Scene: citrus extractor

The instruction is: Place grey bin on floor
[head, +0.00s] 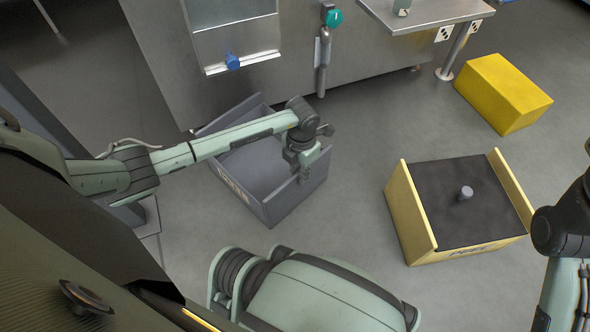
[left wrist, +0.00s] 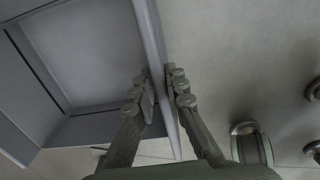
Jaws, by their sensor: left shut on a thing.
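The grey bin (head: 247,194) is in the middle left of the head view, in front of the steel machine. It looks empty. I cannot tell for sure whether its base touches the floor. My left gripper (head: 305,172) is at the bin's right wall, fingers pointing down. In the left wrist view the bin's wall (left wrist: 152,40) runs between the two fingers of my left gripper (left wrist: 165,88), which is shut on it. Part of the bin's far side is hidden behind my left arm. My right gripper is outside both views; only part of the right arm shows at the right edge.
A yellow bin (head: 405,212) with a dark top and a small grey knob stands on the floor at right. A yellow block (head: 503,93) lies farther back. The steel machine (head: 270,60) stands behind the grey bin. Bare floor (head: 350,160) lies between the two bins.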

